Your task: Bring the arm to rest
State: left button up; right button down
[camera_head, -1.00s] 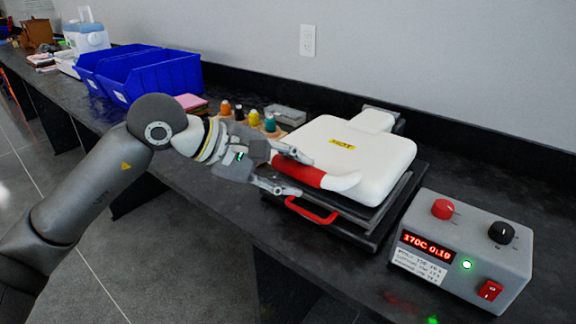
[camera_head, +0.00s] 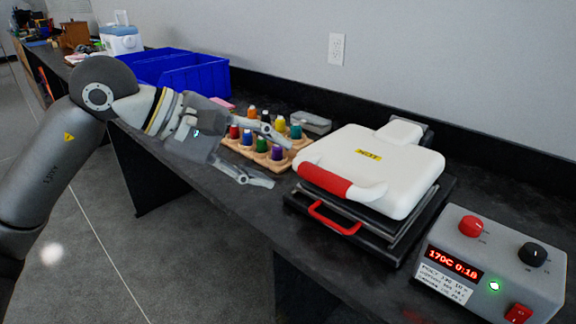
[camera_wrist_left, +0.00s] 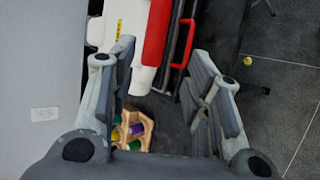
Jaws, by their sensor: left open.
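My left gripper (camera_head: 272,158) is open and empty above the front edge of the black bench (camera_head: 262,215), left of the heat press. In the left wrist view its two fingers (camera_wrist_left: 165,95) stand wide apart with nothing between the tips. The white heat press (camera_head: 372,170) has a red-and-white handle (camera_head: 326,181), which is apart from the gripper. The press also shows in the left wrist view (camera_wrist_left: 131,30). My right gripper is in neither view.
A wooden rack (camera_head: 245,149) of several coloured bottles stands just behind the gripper. A grey control box (camera_head: 485,262) reads 170C 0:18. Blue bins (camera_head: 190,80) stand further back left. A red pull handle (camera_head: 333,219) sticks out at the press front.

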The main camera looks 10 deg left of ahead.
pick_arm(q)
jog(key=shift+s+a+r, duration=0.25)
jog(key=shift+a+r, duration=0.15)
jog(key=shift+a, duration=0.1)
